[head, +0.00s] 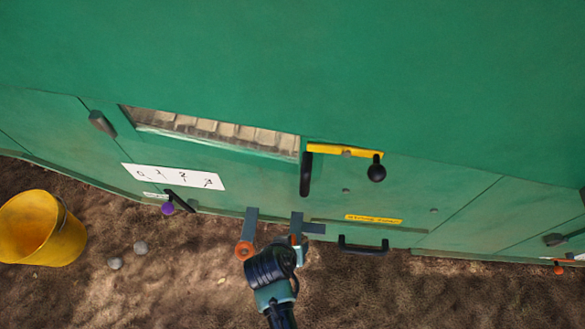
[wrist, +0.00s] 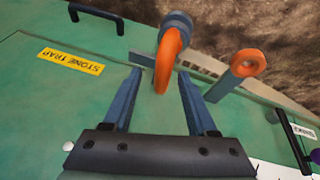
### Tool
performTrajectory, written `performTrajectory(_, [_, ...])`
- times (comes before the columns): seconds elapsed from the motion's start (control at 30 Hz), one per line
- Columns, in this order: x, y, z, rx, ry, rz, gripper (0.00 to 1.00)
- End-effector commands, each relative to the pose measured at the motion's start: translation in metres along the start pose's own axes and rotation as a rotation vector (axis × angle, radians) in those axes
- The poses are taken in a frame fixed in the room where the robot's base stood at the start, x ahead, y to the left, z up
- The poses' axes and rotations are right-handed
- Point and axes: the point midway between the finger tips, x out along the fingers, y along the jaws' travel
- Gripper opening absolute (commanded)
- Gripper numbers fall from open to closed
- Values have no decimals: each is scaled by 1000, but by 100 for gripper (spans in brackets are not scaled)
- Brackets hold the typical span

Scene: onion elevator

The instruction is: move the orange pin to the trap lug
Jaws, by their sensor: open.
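In the wrist view, a curved orange piece (wrist: 168,62) with a grey-blue round end lies between the fingers of my gripper (wrist: 159,73), which stand apart. I cannot tell whether the fingers touch it. To its right, a second orange ring (wrist: 248,63) sits at the end of a flat grey-blue bar. Which of the two is the pin and which is a lug is unclear. In the head view, the left orange ring (head: 244,250) hangs on a grey plate at the green panel's lower edge. The right orange piece (head: 294,240) is partly hidden by my gripper (head: 284,248).
The yellow STONE TRAP label (wrist: 71,60) and a black handle (head: 363,246) are beside the lugs. A yellow lever (head: 340,150) with black grips is above. A yellow bucket (head: 40,228) and stones (head: 140,247) lie left on the soil. A purple knob (head: 168,209) is on a black lever.

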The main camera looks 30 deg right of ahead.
Motion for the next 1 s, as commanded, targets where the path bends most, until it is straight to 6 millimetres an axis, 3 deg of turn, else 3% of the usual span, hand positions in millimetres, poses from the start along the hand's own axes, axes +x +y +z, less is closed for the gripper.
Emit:
performTrajectory(0.5, [-104, 0, -2, -1, 3, -2, 58])
performTrajectory(0.7, [-124, 0, -1, -1, 2, -1, 58])
performTrajectory(1.0, [-126, 0, 0, 0, 2, 0, 58])
